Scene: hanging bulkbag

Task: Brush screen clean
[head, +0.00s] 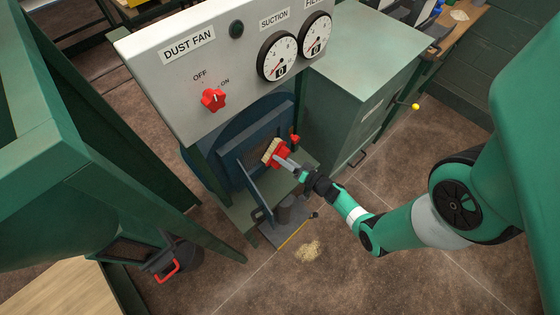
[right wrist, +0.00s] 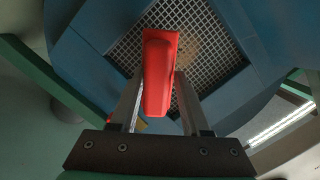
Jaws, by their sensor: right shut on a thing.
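My right gripper (head: 291,164) is shut on a red brush (head: 281,154) with pale bristles and holds it in front of the screen (head: 262,143). The screen is a mesh set in a blue housing, with its hinged door (head: 255,185) swung open. In the right wrist view, the red brush (right wrist: 160,70) stands between the two fingers of the gripper (right wrist: 155,100), with the screen mesh (right wrist: 205,45) behind it. A tan dusty patch shows on the mesh right of the brush. I cannot tell whether the bristles touch the mesh. My left gripper is not in view.
A grey panel (head: 235,75) above holds a red dust fan knob (head: 213,99) and gauges. A pale pile (head: 308,251) lies on the floor below. A green cabinet (head: 350,110) stands right of the housing. The floor at front right is clear.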

